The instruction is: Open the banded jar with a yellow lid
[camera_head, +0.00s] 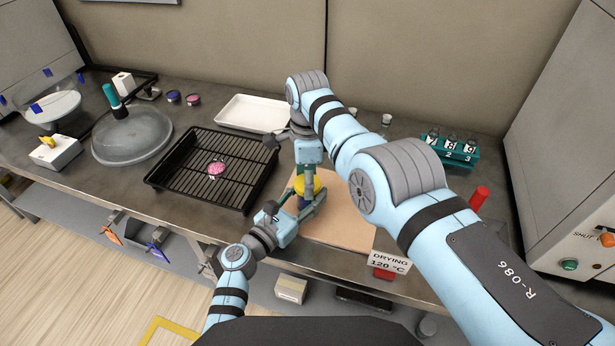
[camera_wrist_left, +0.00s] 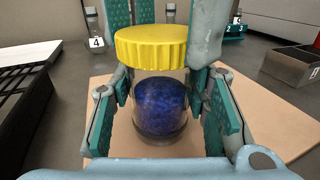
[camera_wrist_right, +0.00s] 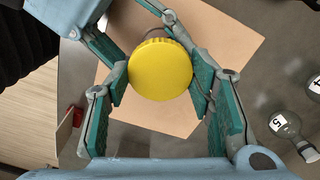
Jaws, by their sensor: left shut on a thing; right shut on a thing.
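The jar (camera_wrist_left: 160,112) is clear, with dark blue contents and a ribbed yellow lid (camera_wrist_left: 152,47). My left gripper (camera_head: 302,203) is shut on the jar's body from the side, one finger on each side in the left wrist view. My right gripper (camera_head: 309,172) reaches down from above and is shut on the yellow lid, which shows round between its fingers in the right wrist view (camera_wrist_right: 160,70). The lid sits on the jar. In the head view the grippers hide most of the jar.
The tan board (camera_head: 345,228) lies at the bench's front edge. A black wire rack tray (camera_head: 180,180) with a pink dish (camera_head: 216,169) is to its left, a white tray (camera_head: 250,113) behind. A teal holder (camera_head: 452,150) and a "DRYING 120 °C" sign (camera_head: 389,262) are to the right.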

